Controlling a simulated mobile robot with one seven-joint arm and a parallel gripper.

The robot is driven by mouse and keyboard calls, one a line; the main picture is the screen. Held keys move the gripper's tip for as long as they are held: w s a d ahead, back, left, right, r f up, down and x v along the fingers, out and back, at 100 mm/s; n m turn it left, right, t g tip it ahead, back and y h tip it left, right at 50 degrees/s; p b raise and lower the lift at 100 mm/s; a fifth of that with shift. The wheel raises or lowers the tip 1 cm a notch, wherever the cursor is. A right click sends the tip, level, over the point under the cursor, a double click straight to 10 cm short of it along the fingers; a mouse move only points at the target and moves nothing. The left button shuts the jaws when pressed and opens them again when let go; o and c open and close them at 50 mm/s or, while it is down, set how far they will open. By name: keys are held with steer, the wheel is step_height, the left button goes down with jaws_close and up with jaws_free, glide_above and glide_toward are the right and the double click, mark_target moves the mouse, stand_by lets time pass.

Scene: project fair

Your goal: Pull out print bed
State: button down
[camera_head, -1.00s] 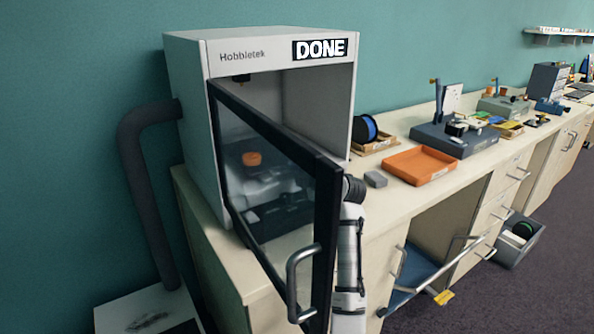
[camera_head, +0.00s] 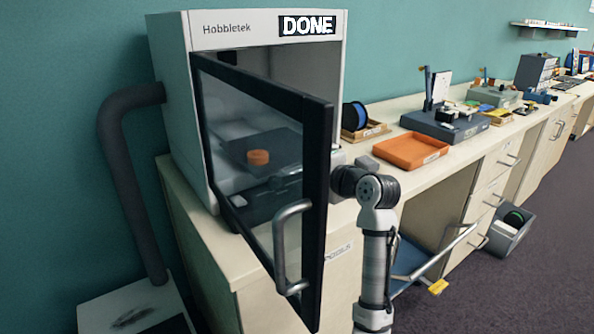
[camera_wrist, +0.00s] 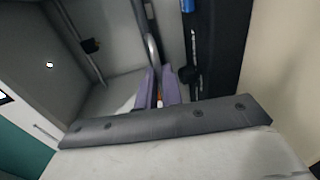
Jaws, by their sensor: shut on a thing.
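The printer (camera_head: 168,95) has its glass door (camera_head: 262,110) standing open, with a silver door handle (camera_head: 281,245). Through the glass I see the dark print bed (camera_head: 287,150) with an orange round print (camera_head: 258,157) on it. In the head view my gripper is hidden behind the door; only my wrist and forearm show, right of the door edge. In the wrist view the purple fingers of my gripper (camera_wrist: 160,74) are shut around a silver curved handle (camera_wrist: 152,46), which looks like the bed's handle. The grip itself is partly hidden.
The open door stands close to my wrist. Open floor (camera_head: 530,265) lies to the right.

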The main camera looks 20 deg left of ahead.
steer(key=b+v, duration=0.1)
steer(key=v, duration=0.1)
steer(key=f+v, duration=0.1)
steer(key=v, duration=0.2)
steer(key=shift+s+d+b, duration=0.3)
steer(key=shift+d+b, duration=0.05)
steer(key=shift+b, duration=0.05)
steer(key=c, duration=1.8)
jaws_free()
steer(key=b+v, duration=0.2)
steer(key=v, duration=1.1)
steer(key=shift+s+d, duration=0.2)
steer(key=shift+d, duration=0.15)
